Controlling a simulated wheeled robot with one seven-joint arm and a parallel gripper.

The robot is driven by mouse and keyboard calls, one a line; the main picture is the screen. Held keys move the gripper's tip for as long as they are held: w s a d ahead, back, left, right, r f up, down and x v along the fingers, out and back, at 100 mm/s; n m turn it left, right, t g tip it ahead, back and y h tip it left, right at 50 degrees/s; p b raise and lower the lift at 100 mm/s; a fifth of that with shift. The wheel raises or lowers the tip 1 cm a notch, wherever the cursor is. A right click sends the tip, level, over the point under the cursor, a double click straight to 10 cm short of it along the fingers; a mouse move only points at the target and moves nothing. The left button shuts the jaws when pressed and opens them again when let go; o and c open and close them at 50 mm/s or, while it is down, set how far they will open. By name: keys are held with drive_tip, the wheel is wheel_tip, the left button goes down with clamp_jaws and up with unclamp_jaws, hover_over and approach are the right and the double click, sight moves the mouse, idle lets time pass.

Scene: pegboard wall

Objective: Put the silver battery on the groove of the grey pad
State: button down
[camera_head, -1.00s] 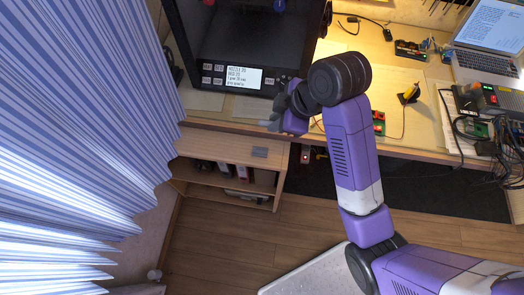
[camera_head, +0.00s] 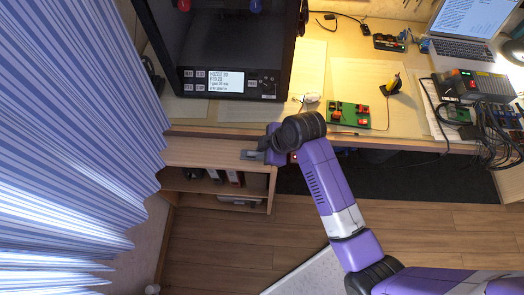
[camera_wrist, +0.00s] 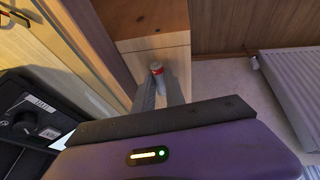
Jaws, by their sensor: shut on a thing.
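In the wrist view my gripper (camera_wrist: 160,90) is shut on the silver battery (camera_wrist: 156,71). A red band and a pale end of the battery show between the fingertips. The pad cannot be made out in the wrist view.
The low cabinet (camera_head: 200,152) stands against the desk (camera_head: 235,125), left of my arm. A black printer (camera_head: 225,60) stands on the desk above it. A green circuit board (camera_head: 348,114) lies to the right. A striped curtain (camera_head: 70,150) hangs at left.

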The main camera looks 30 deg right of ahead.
drive_tip(key=shift+f, duration=0.15)
drive_tip(key=shift+f, duration=0.15)
drive_tip(key=c, duration=1.7)
unclamp_jaws()
drive_tip(key=v, duration=1.2)
drive_tip(key=shift+r, duration=0.2)
